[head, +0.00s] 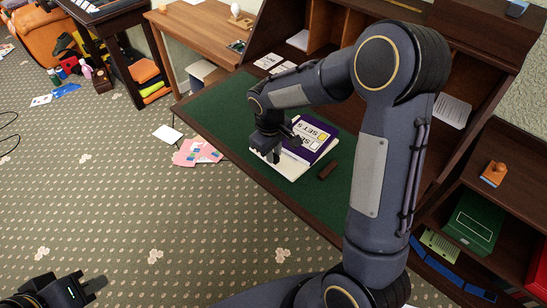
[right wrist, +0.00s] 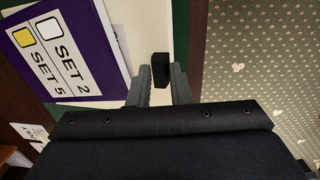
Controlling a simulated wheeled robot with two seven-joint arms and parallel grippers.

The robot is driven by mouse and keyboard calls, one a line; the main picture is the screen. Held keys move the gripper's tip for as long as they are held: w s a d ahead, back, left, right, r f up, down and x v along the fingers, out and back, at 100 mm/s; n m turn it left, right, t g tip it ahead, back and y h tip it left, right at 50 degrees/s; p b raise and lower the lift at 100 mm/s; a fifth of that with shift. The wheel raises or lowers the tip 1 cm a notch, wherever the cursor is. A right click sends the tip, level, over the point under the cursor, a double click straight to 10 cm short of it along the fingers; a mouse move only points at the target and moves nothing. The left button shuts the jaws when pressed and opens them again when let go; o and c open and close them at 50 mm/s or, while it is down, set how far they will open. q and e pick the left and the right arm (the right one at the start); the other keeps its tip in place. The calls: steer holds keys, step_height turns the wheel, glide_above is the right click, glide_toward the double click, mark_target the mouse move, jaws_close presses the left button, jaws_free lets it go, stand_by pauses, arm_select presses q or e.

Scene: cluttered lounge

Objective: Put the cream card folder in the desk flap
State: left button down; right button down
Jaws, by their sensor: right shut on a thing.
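The cream card folder (head: 291,169) lies on the green desk flap (head: 220,112) with a purple book (head: 313,133) marked "SET 5" over much of it. The folder also shows in the right wrist view (right wrist: 126,28), beside the purple book (right wrist: 65,55). My right gripper (head: 268,155) is at the folder's left edge and shut. In the right wrist view a small black block (right wrist: 161,71) sits between its fingers at that edge. My left gripper (head: 88,284) is low at the far left, away from the desk; its jaw gap is unclear.
A dark brown bar (head: 328,170) lies right of the folder. Papers (head: 270,62) lie at the flap's back. A pink folder (head: 197,153) and white card (head: 167,133) are on the carpet. Shelves at right hold a green box (head: 473,222). Much of the carpet is clear.

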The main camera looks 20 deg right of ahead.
steer(key=shift+w+d+f, duration=0.1)
steer(key=shift+w+f, duration=0.05)
steer(key=shift+f, duration=1.55)
steer(key=c, duration=1.3)
jaws_free()
steer(key=shift+c, duration=0.2)
step_height(320, 180, up, 12)
steer(key=a, duration=0.1)
steer(key=s+r+m+t+y, duration=0.2)
steer(key=s+m, duration=0.1)
steer(key=s, duration=0.8)
steer(key=s+r+m+t+y, duration=0.2)
steer(key=s+m+t, duration=0.1)
steer(key=s, duration=0.9)
steer(key=shift+s+a+r+y, duration=0.25)
steer(key=shift+a+r+y, duration=0.15)
steer(key=shift+p, duration=0.3)
